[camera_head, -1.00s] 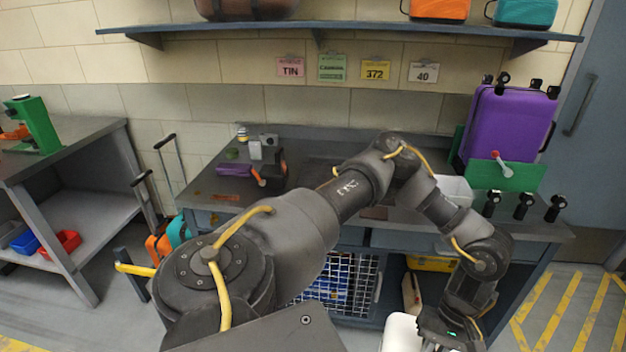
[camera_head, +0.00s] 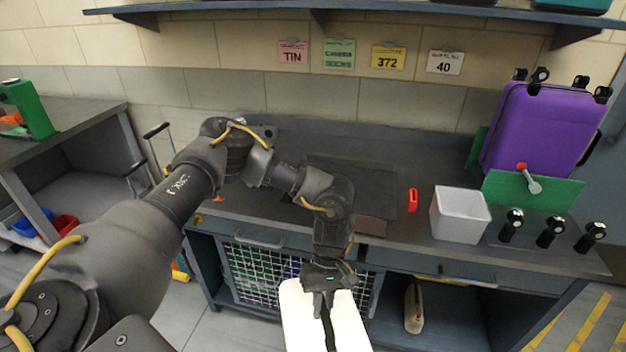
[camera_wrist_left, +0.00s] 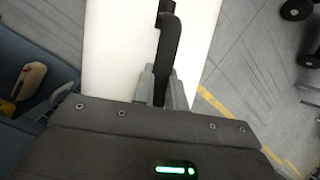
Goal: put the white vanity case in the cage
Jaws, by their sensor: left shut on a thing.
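The white vanity case (camera_head: 303,322) hangs from my left gripper (camera_head: 325,300) at the bottom of the head view, in front of the workbench. In the left wrist view the gripper (camera_wrist_left: 163,92) is shut on the case's black handle (camera_wrist_left: 166,42), with the white case (camera_wrist_left: 112,50) behind it. The cage (camera_head: 262,282), a wire-mesh box, stands in the shelf space under the bench, behind and to the left of the case. The case and gripper hide part of its right side. My right gripper is not in view.
A white bin (camera_head: 460,216), a red tag-like item (camera_head: 412,200) and a purple suitcase (camera_head: 535,130) with a green plate stand on the bench (camera_head: 390,255). A pale item (camera_head: 413,308) lies on the lower shelf right of the cage. Open floor (camera_head: 200,325) shows left of the case.

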